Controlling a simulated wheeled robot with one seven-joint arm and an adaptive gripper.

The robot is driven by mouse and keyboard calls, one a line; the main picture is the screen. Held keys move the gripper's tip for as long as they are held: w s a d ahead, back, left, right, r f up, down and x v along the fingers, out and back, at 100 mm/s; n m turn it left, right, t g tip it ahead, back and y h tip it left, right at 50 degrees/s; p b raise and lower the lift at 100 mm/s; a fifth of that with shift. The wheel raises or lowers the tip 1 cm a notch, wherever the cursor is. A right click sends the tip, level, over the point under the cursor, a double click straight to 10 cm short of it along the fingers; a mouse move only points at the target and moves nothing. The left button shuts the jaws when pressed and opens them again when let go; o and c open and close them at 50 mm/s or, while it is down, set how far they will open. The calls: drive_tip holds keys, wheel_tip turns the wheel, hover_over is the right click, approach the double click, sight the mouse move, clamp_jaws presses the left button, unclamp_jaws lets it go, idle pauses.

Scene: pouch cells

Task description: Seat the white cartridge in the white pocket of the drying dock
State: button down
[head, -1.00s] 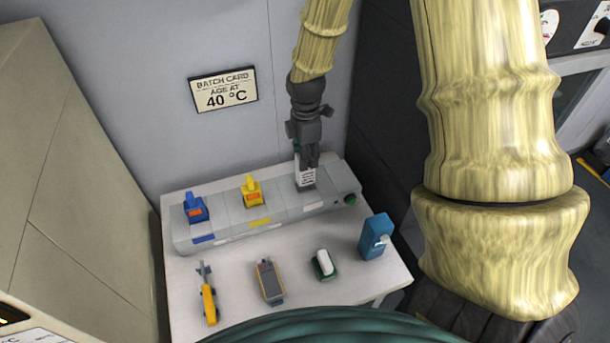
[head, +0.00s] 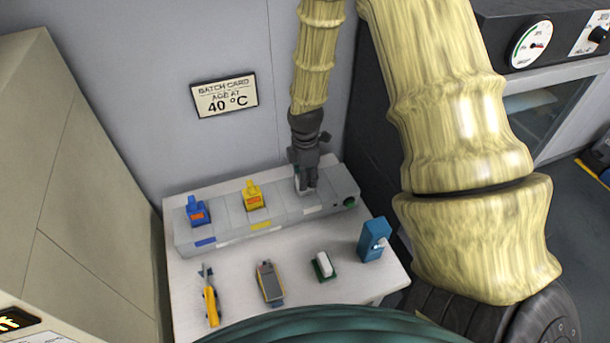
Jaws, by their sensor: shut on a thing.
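The drying dock (head: 285,222) is a long grey block on the table, with blue, yellow and white labels along its front. My gripper (head: 306,188) is shut on the white cartridge (head: 298,183) at the dock's right part, above the white label (head: 313,209). Only a small pale part of the cartridge shows beside the fingers. The fingers reach down close to the dock's top, and the white pocket is hidden under them. I cannot tell how deep the cartridge sits. A blue cartridge (head: 197,212) and a yellow cartridge (head: 253,196) stand in the dock to the left.
On the white table (head: 235,270) in front of the dock lie a yellow-handled tool (head: 211,305), a grey meter (head: 269,283), a white block on a green base (head: 324,266) and a blue dispenser (head: 374,240).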

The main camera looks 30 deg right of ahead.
drive_tip(key=shift+f, duration=0.15)
drive_tip(key=c, duration=1.1)
unclamp_jaws()
drive_tip(key=shift+o, duration=0.2)
drive_tip(key=shift+r, duration=0.25)
drive_tip(key=shift+r+b, duration=1.9)
drive_tip(key=shift+r, duration=4)
